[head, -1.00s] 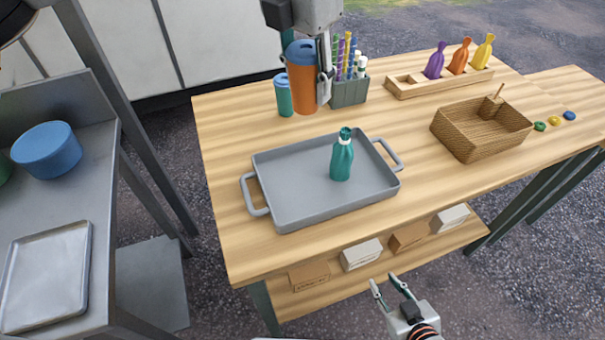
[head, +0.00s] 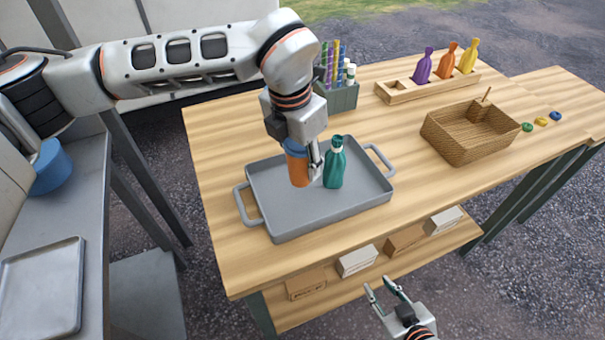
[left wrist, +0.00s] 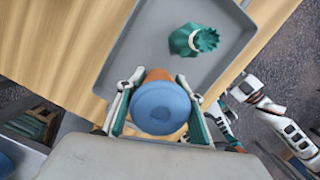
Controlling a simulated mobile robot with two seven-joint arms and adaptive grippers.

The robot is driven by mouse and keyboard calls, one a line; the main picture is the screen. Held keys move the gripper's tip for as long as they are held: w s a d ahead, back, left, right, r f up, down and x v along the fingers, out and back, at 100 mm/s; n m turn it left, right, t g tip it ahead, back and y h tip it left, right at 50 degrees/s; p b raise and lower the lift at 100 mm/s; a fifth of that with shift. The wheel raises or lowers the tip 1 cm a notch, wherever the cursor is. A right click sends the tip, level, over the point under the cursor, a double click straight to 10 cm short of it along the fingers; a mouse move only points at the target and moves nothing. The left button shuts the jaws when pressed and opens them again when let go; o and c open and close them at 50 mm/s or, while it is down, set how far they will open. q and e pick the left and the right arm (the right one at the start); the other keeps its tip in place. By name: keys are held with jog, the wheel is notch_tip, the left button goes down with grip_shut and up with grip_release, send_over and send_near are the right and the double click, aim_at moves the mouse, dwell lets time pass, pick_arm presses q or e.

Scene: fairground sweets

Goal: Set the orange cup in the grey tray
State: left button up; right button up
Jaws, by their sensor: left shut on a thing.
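The orange cup (head: 297,170) has a blue lid (left wrist: 160,107) and is upright. My left gripper (head: 310,165) is shut on it, with a finger on each side of the cup in the left wrist view. The cup is over the left-middle part of the grey tray (head: 265,205); I cannot tell whether its base touches the tray floor. A teal bottle (head: 334,165) stands in the tray just right of the cup; it also shows in the left wrist view (left wrist: 193,40). My right gripper (head: 384,292) is open and empty in front of the table.
A grey-green holder (head: 341,97) with coloured tubes stands behind the tray. A wooden rack (head: 410,92) with purple, orange and yellow bottles is at the back right. A wicker basket (head: 456,146) stands right of the tray. Small boxes lie on the lower shelf.

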aim_at(295, 145)
pick_arm(q)
jog(key=shift+f, duration=2.2)
jog(key=shift+f, duration=0.15)
jog(key=o, duration=1.3)
jog(key=shift+c, duration=0.2)
jog(key=r, duration=0.8)
jog(key=s+a+r, duration=0.1)
jog(key=r, duration=0.3)
jog(key=shift+s+a, duration=0.1)
jog(key=shift+r, duration=0.15)
jog(key=shift+s, duration=0.1)
